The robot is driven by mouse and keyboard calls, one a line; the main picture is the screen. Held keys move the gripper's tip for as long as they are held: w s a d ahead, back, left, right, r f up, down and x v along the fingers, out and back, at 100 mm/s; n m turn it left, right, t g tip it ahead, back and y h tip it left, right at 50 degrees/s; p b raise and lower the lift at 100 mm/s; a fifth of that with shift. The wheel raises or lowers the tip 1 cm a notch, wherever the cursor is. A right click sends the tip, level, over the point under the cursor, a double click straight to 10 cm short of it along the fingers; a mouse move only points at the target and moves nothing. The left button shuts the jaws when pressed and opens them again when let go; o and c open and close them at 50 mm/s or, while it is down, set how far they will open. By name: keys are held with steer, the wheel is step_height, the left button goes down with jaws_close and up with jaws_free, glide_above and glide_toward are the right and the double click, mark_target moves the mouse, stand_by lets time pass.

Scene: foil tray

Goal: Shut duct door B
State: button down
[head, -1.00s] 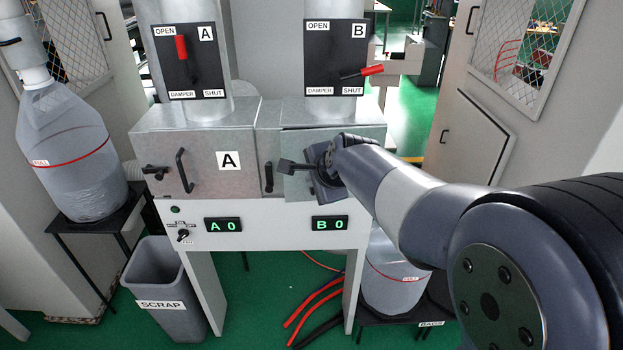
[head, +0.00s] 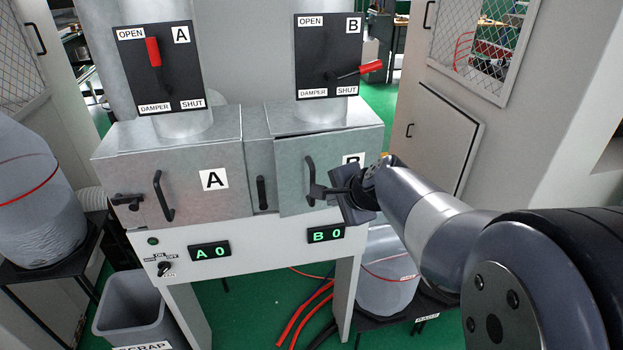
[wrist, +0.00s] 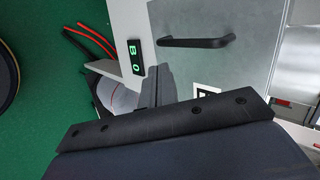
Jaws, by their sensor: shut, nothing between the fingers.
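Duct door B (head: 292,165) is the grey metal panel on the right box. It looks slightly ajar, with a thin dark gap along its top edge. Its black handle (head: 310,180) stands upright on the panel, and the handle also shows bare in the wrist view (wrist: 197,42). My gripper (head: 342,193) is shut and empty, in front of the door's lower right, right of the handle. Its dark fingers (wrist: 155,88) show near the B 0 display in the wrist view, apart from the handle. Whether they touch the panel I cannot tell. My arm partly covers the B label.
Door A (head: 200,185) is at the left, with its own handle. Damper lever B (head: 370,67) points to the right, above. The B 0 display (head: 326,234) is below the door. A cabinet (head: 440,135) stands at the right; red hoses (head: 300,315) lie on the floor.

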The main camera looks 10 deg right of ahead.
steer(key=w+a+f+p, duration=0.1)
steer(key=w+f, duration=0.1)
steer(key=w, duration=0.4)
steer(key=shift+a, duration=0.35)
steer(key=shift+w+a+p, duration=0.2)
steer(key=shift+w+p, duration=0.1)
steer(key=shift+w, duration=0.2)
steer(key=shift+w+a+p, duration=0.2)
steer(key=shift+w+p, duration=0.05)
steer(key=shift+w, duration=0.2)
